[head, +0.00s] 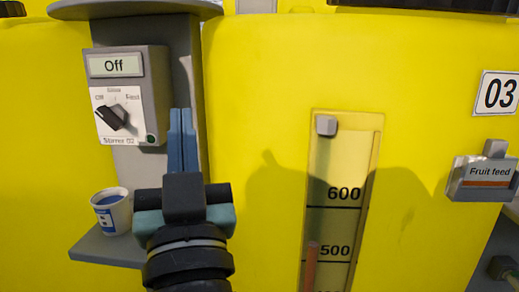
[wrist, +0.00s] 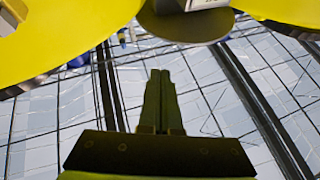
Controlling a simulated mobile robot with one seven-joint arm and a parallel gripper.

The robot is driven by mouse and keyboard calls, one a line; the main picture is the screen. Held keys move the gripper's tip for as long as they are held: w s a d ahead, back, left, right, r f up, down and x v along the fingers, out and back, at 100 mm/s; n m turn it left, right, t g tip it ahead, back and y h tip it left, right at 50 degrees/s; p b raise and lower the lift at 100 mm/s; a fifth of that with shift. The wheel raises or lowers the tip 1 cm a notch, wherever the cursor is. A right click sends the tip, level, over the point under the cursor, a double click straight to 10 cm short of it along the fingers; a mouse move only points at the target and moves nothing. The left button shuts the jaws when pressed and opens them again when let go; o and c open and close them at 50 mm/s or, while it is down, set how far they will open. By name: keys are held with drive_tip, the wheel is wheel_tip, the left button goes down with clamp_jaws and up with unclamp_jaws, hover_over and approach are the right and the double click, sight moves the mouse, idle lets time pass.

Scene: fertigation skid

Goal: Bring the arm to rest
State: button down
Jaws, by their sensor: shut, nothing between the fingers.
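My gripper (head: 182,113) points up in front of the grey post at the left of the head view, its two blue fingers together and empty. It is right of the control box (head: 155,95), whose display reads "Off". In the wrist view my gripper (wrist: 160,75) shows dark, its fingers shut, with a glass roof beyond. The fingers appear apart from the box; whether they touch the post behind cannot be told.
A cup (head: 112,212) with blue contents stands on a grey shelf (head: 100,248) below the box. A yellow tank (head: 260,60) fills the background, with a level gauge (head: 345,150). A "Fruit feed" holder (head: 484,172) and "03" sign (head: 498,93) are at right. A round grey plate (wrist: 185,22) overhangs in the wrist view.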

drive_tip(key=s+d+r+m+t+h+p, duration=0.1)
drive_tip(key=s+d+r+t+h+p, duration=0.15)
drive_tip(key=s+d+r, duration=0.4)
drive_tip(key=s+d+r+m+t+h+p, duration=0.1)
drive_tip(key=s+d+r+h, duration=0.25)
drive_tip(key=r, duration=0.55)
wheel_tip(320, 180, up, 34)
drive_tip(key=w+a+p, duration=0.1)
drive_tip(key=p, duration=3.4)
drive_tip(key=shift+a+r, duration=0.2)
